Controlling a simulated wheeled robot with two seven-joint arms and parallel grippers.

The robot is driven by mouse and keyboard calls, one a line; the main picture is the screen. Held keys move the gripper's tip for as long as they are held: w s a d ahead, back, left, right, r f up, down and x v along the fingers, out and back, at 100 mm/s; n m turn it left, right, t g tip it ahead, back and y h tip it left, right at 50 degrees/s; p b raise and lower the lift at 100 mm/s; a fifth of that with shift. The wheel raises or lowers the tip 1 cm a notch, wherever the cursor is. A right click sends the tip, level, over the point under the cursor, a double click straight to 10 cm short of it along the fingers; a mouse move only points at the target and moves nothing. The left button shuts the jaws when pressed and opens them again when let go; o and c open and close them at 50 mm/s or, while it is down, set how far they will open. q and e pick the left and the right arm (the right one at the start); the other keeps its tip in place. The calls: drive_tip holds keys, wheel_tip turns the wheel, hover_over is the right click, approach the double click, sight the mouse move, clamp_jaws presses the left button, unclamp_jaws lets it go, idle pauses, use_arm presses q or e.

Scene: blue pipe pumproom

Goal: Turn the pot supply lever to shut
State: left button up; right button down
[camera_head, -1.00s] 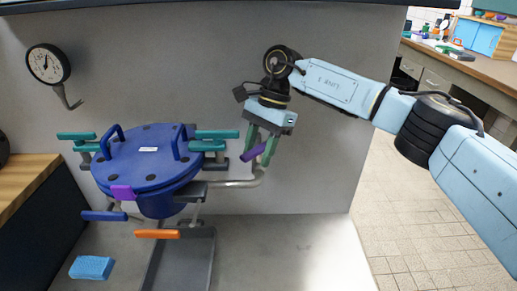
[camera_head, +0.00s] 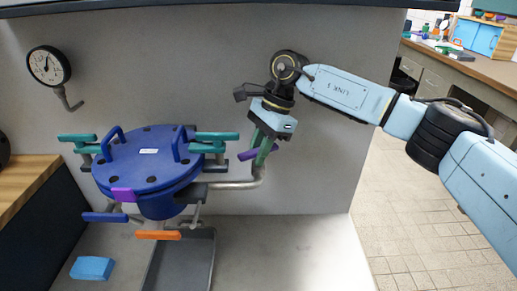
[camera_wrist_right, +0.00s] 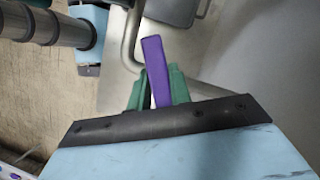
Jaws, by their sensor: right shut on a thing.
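A purple lever (camera_head: 246,155) sits on the grey pipe (camera_head: 235,185) to the right of the blue lidded pot (camera_head: 150,162). My right gripper (camera_head: 261,158) reaches down over this lever, its green fingers shut around it. In the right wrist view, the lever (camera_wrist_right: 153,62) stands between the two fingers (camera_wrist_right: 157,85) and sticks out beyond them. Its joint with the pipe is mostly hidden by the fingers in the head view. No label shows which lever is the pot supply. My left gripper is not in view.
Teal clamps (camera_head: 215,137) stand at the pot's sides. A blue handle (camera_head: 104,217) and an orange handle (camera_head: 158,235) stick out below it. A gauge (camera_head: 48,66) hangs on the back wall. A blue block (camera_head: 92,268) and a grey tray (camera_head: 185,262) lie in front.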

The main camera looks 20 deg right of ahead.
drive_tip(key=shift+m+t, duration=0.5)
drive_tip(key=shift+m, duration=0.7)
drive_tip(key=shift+m+t, duration=0.3)
drive_tip(key=shift+m, duration=0.4)
drive_tip(key=shift+m+t, duration=0.3)
drive_tip(key=shift+m, duration=0.4)
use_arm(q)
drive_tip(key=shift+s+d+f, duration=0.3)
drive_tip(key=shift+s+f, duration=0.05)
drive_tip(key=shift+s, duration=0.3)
use_arm(e)
drive_tip(key=shift+m, duration=0.4)
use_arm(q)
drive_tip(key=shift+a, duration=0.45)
use_arm(e)
drive_tip(key=c, duration=1.3)
unclamp_jaws()
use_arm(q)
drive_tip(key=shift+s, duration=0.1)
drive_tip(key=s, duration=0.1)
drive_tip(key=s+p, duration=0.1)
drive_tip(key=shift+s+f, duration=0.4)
use_arm(e)
drive_tip(key=v, duration=0.7)
drive_tip(key=shift+s+d+r, duration=0.1)
drive_tip(key=shift+r, duration=0.15)
